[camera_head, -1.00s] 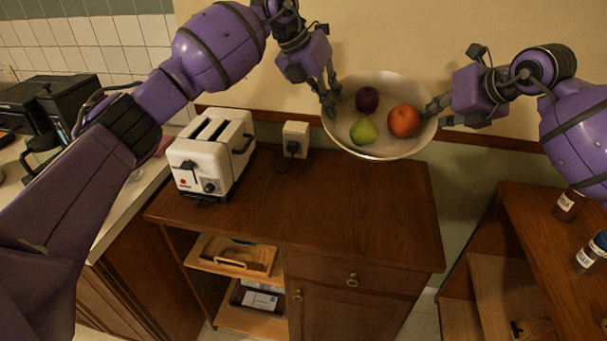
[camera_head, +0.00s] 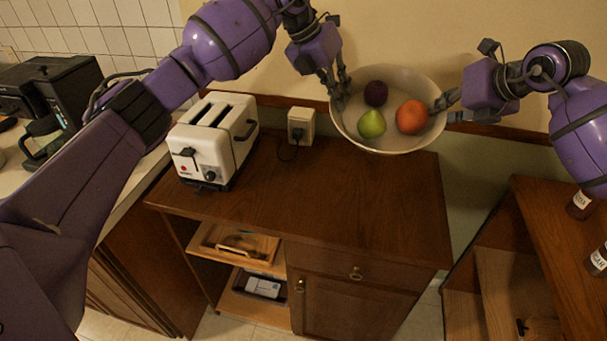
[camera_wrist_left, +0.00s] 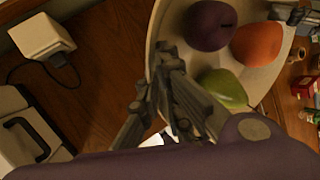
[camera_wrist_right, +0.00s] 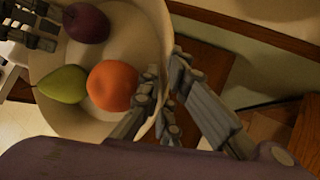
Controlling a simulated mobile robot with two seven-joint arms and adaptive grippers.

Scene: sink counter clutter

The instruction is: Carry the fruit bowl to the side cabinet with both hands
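The cream fruit bowl (camera_head: 398,84) is held up between my two grippers above the back right of the wooden side cabinet (camera_head: 330,200). It holds a dark plum (camera_head: 376,93), a green pear (camera_head: 371,124) and an orange (camera_head: 411,117). My left gripper (camera_head: 341,92) is shut on the bowl's left rim; the left wrist view (camera_wrist_left: 165,95) shows its fingers on either side of the wall. My right gripper (camera_head: 443,102) is shut on the right rim, which also shows in the right wrist view (camera_wrist_right: 160,95). The bowl looks close to level.
A white toaster (camera_head: 213,140) stands on the cabinet's left side, with a small white box (camera_head: 301,125) on a cord behind it. The cabinet top's middle and front are clear. A shelf with jars (camera_head: 580,203) stands at the right, a coffee machine (camera_head: 60,100) at the left.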

